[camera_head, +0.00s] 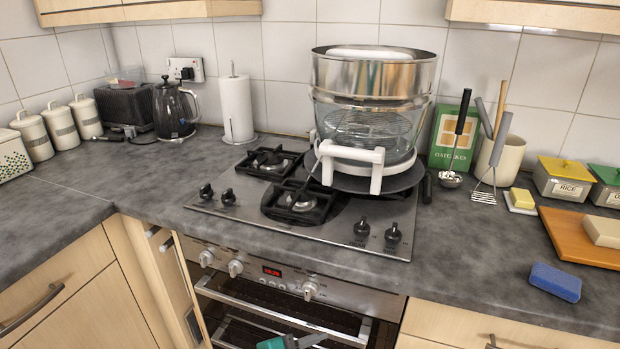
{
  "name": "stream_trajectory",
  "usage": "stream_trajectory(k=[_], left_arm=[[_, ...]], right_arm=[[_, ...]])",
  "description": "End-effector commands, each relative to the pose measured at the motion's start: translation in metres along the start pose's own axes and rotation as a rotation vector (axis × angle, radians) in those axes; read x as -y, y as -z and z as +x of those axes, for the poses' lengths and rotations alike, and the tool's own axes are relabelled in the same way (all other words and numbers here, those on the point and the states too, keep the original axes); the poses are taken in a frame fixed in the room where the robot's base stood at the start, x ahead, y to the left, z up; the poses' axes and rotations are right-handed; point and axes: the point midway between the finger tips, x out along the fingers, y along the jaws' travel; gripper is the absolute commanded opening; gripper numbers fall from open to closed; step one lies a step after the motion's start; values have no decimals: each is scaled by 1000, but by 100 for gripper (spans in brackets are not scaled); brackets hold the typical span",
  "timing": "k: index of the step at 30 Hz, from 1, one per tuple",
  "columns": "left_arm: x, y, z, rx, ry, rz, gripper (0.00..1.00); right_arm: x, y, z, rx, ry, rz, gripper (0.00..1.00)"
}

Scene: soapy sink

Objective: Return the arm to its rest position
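Neither of my grippers can be made out for certain. A small teal and dark grey piece (277,342) shows at the bottom edge, in front of the oven. It is cut off by the frame, and I cannot tell what it belongs to. No arm reaches over the worktop or the hob.
A glass and metal cooker (375,75) stands on the hob (330,235). A blue sponge (555,282) lies near the right front of the worktop (480,265), by an orange board (575,238). A kettle (173,110) and paper roll (236,108) stand back left. The left worktop is mostly clear.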

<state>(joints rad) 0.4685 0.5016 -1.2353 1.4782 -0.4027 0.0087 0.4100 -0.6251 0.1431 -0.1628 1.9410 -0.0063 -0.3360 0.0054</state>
Motion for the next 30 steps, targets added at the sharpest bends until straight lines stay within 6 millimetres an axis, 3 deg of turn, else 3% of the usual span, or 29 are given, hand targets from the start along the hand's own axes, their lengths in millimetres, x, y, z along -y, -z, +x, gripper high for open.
stream_trajectory(k=[3,8,14,18,24,30], left_arm=[[-12,22,-3,-12,96,-183,38],[-14,22,-22,31,230,-408,38],[-23,-15,-75,169,396,-667,38],[-40,-51,-126,303,495,-807,38],[-65,-86,-186,452,577,-912,38],[-71,-94,-203,492,597,-934,38]], right_arm=[[0,0,0,0,0,0,88],[0,0,0,0,0,0,88],[0,0,0,0,0,0,88],[0,0,0,0,0,0,88],[0,0,0,0,0,0,88],[0,0,0,0,0,0,88]])
